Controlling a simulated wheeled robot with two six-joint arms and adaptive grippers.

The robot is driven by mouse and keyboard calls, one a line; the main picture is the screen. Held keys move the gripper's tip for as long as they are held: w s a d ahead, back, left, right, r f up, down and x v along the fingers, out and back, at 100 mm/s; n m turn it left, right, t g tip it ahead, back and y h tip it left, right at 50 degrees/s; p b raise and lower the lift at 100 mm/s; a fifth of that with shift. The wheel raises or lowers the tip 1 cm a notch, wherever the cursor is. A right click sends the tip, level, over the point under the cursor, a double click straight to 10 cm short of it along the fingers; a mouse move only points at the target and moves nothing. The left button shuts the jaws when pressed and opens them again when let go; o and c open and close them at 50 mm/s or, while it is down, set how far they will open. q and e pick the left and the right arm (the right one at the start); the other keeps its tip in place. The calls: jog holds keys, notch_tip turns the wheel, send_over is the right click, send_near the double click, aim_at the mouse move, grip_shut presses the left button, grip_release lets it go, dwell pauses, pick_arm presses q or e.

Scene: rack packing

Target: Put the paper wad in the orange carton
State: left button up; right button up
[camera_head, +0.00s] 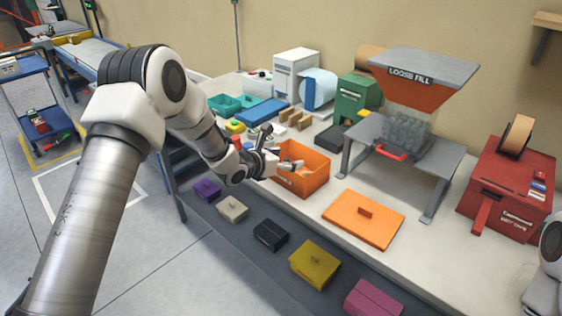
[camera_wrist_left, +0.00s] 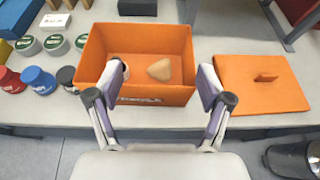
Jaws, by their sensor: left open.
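The orange carton (camera_head: 313,182) stands open on the bench; it also shows in the wrist view (camera_wrist_left: 185,42). A tan, rounded-triangular lump that looks like the paper wad (camera_wrist_left: 160,70) lies on the carton's floor. In the wrist view the left gripper (camera_wrist_left: 160,82) is open, fingers wide apart, with nothing held. My right gripper is out of view.
The orange lid (camera_head: 350,222) lies flat beside the carton. Small lidded boxes, such as the yellow one (camera_head: 315,265), line the lower front shelf. Round tins and jars (camera_wrist_left: 42,80) stand left of the carton. The loose-fill stand (camera_head: 405,150) and red dispenser (camera_head: 505,190) are to the right.

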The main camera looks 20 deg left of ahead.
pick_arm(q)
jog(key=s+d+f+n+g+y, duration=0.3)
jog(key=s+f+n+g, duration=0.4)
jog(key=s+f+n, duration=1.55)
jog(key=s+f+n+g+y, duration=0.1)
jog(key=s+n+g, duration=0.1)
jog(key=s+n, duration=0.7)
jog(key=s+a+f+n+g, duration=0.1)
jog(key=s+f+n+g, duration=0.1)
jog(key=s+n, duration=0.7)
jog(key=s+g, duration=0.1)
jog(key=s, duration=0.5)
jog(key=shift+s+a+f+g+y, duration=0.2)
jog(key=shift+a+f+g+y, duration=0.1)
jog(key=shift+y, duration=0.1)
